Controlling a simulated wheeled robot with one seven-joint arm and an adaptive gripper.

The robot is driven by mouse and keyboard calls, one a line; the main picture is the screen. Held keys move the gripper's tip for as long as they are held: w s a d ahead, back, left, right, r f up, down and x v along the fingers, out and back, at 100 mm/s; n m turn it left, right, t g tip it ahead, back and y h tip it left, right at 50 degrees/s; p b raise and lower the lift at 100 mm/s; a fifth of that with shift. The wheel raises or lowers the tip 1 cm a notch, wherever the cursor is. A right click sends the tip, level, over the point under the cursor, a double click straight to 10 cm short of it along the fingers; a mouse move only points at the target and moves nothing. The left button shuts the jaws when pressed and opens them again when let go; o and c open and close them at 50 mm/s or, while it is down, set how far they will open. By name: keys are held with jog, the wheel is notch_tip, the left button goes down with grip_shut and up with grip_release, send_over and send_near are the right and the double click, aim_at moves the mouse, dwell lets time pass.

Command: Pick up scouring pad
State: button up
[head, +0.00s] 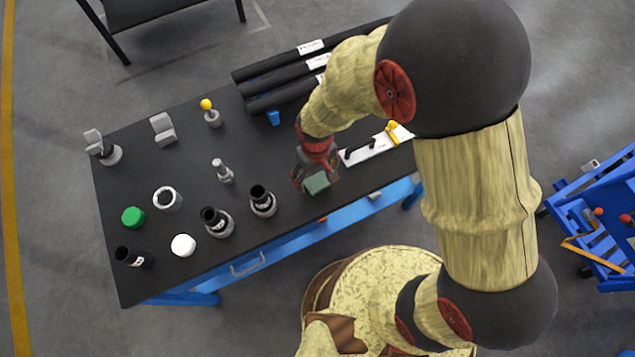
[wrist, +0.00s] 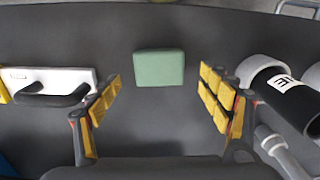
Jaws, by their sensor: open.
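The scouring pad is a small pale green block (wrist: 159,68) with rounded corners, lying flat on the dark tabletop in the wrist view. In the head view the green pad (head: 317,182) shows at the end of my arm, near the table's front edge. My gripper (wrist: 166,98) is open, with one yellow-padded finger to the left of the pad and the other to the right. The pad lies between the finger lines, a little beyond the tips in the picture, and no finger touches it. In the head view my gripper (head: 315,170) is partly hidden by the wrist.
A black cylinder in a grey collar (wrist: 281,92) stands close to the right finger. A white plate with a black handle (wrist: 50,86) lies to the left. Several fittings, a green cap (head: 132,216) and a white cap (head: 183,245) occupy the table's left. Black tubes (head: 290,75) lie behind.

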aim_at(316, 181)
jog(key=f, duration=0.3)
jog(key=shift+w+a+f+b, duration=0.1)
jog(key=shift+w+f+b, duration=0.1)
jog(key=shift+f+b, duration=0.2)
jog(key=shift+c, duration=1.3)
jog(key=c, duration=1)
jog(key=shift+r, duration=0.15)
